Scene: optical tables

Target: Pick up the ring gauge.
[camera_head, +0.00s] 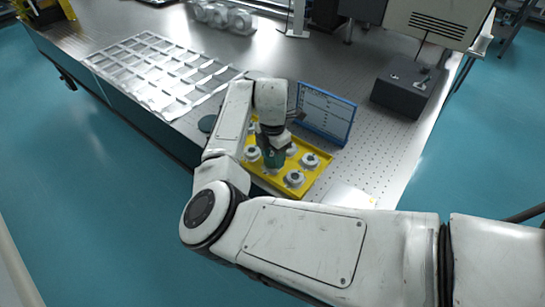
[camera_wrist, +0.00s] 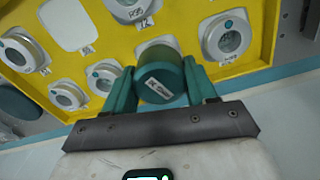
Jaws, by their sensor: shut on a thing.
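The ring gauge (camera_wrist: 162,82) appears to be the dark teal, rounded piece with a small white label, in the middle of the wrist view; I cannot see its bore. My gripper (camera_wrist: 160,92) is shut on it, with one teal finger on each side. In the head view my gripper (camera_head: 272,157) is over the yellow tray (camera_head: 318,177), and the held piece is mostly hidden there. I cannot tell whether the piece still touches the tray.
Several pale round pieces stay in the tray, including one at its front (camera_head: 294,179) and one at its right (camera_head: 310,161). A blue-framed board (camera_head: 325,114) stands close behind the tray. A dark box (camera_head: 408,88) stands farther right. A silver grid (camera_head: 160,73) lies at left.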

